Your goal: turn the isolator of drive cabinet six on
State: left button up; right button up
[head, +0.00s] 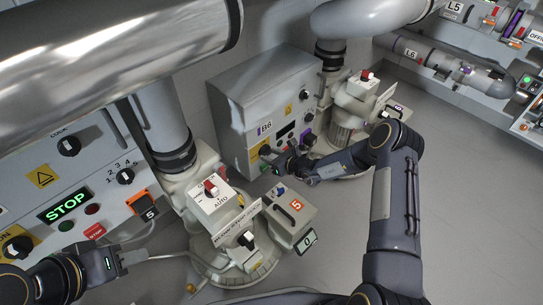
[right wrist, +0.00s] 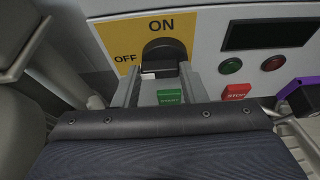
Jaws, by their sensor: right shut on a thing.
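Drive cabinet six is the grey box labelled B6 (head: 228,110) in the middle of the head view. Its isolator is a black rotary knob (right wrist: 165,50) on a yellow plate (right wrist: 121,32), with ON at the top and OFF at the left. A bit of the yellow plate shows in the head view (head: 264,151). My right gripper (right wrist: 158,72) is shut on the isolator knob, one finger on each side of its lower part. The fingers hide part of the knob, so its exact angle is unclear. My left gripper (head: 118,263) is at lower left, away from cabinet six; its jaws are unclear.
Below the isolator are a green START button (right wrist: 170,97) and a red STOP button (right wrist: 236,92). A purple part (right wrist: 300,86) juts out at the right. Another cabinet with a STOP display (head: 64,206) and a blower with an AUTO switch (head: 211,189) stand at the left.

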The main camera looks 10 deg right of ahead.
jog(key=shift+d, duration=0.1)
jog(key=m, duration=0.1)
jog(key=m+y+b, duration=0.1)
jog(key=m+g+y, duration=0.1)
jog(key=shift+w+d, duration=0.15)
jog(key=shift+d, duration=0.1)
jog(key=m+y, duration=0.1)
jog(key=m+b, duration=0.1)
jog(key=m, duration=0.1)
jog(key=shift+w+d+f+g+y+b, duration=0.1)
jog(key=shift+w+d+g+y+b, duration=0.05)
jog(key=shift+g+y+b, duration=0.2)
jog(key=m+y+b, duration=0.2)
jog(key=m, duration=0.1)
jog(key=shift+w+d+f+m, duration=0.1)
jog(key=shift+d+f+m, duration=0.1)
jog(key=shift+m, duration=0.1)
jog(key=shift+w+d+f+m+y+b, duration=0.1)
jog(key=shift+m+y+b, duration=0.45)
jog(key=shift+m, duration=0.4)
jog(key=shift+d+m+y+b, duration=0.1)
jog(key=shift+m+y+b, duration=0.2)
jog(key=shift+m+b, duration=0.55)
jog(key=o, duration=1)
jog(key=shift+a, duration=0.1)
